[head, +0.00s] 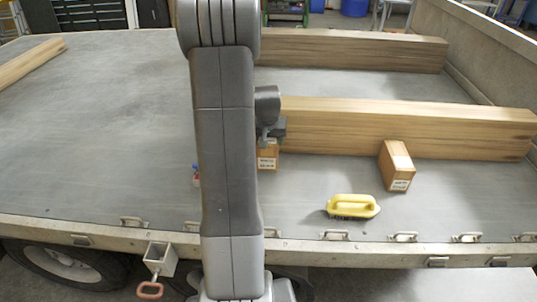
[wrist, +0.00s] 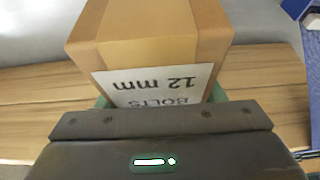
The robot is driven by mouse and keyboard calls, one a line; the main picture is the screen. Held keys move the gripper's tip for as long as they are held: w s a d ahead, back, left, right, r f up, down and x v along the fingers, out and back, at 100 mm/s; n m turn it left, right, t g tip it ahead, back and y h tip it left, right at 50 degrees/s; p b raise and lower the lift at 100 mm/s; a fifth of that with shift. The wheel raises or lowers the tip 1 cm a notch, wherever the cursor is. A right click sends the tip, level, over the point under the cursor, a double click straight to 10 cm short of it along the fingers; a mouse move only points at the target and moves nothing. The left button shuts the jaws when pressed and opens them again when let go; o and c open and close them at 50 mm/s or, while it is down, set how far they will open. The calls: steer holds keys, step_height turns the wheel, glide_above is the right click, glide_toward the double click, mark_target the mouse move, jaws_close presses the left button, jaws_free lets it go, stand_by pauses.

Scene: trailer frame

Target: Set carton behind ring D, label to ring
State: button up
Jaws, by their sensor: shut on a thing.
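A brown carton (head: 267,156) with a white label is in my gripper (head: 268,143), in front of the near timber beam. Its label faces the near trailer edge in the head view. In the wrist view the carton (wrist: 150,35) fills the upper middle, and its label reads "BOLTS 12 mm" upside down. My gripper (wrist: 160,115) is shut on it; the arm hides part of its left side in the head view. I cannot tell whether the carton touches the deck. Several metal rings line the near edge, one of them a ring (head: 334,234) below the brush. No ring letters are readable.
A second labelled carton (head: 397,165) stands tilted-looking against the near beam (head: 440,125). A yellow-handled brush (head: 352,207) lies on the deck near the rings. A far beam (head: 350,50) lies behind. A small red-blue item shows beside my arm.

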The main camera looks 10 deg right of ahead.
steer(key=shift+f, duration=3.05)
steer(key=shift+f+b, duration=0.15)
steer(key=shift+b, duration=0.15)
steer(key=o, duration=1.4)
steer(key=shift+o, duration=0.2)
steer(key=shift+r, duration=0.35)
steer(key=p+v, duration=0.1)
steer(key=v, duration=1)
steer(key=shift+s+a+r, duration=0.1)
steer(key=shift+s+r, duration=0.15)
steer(key=shift+s, duration=0.05)
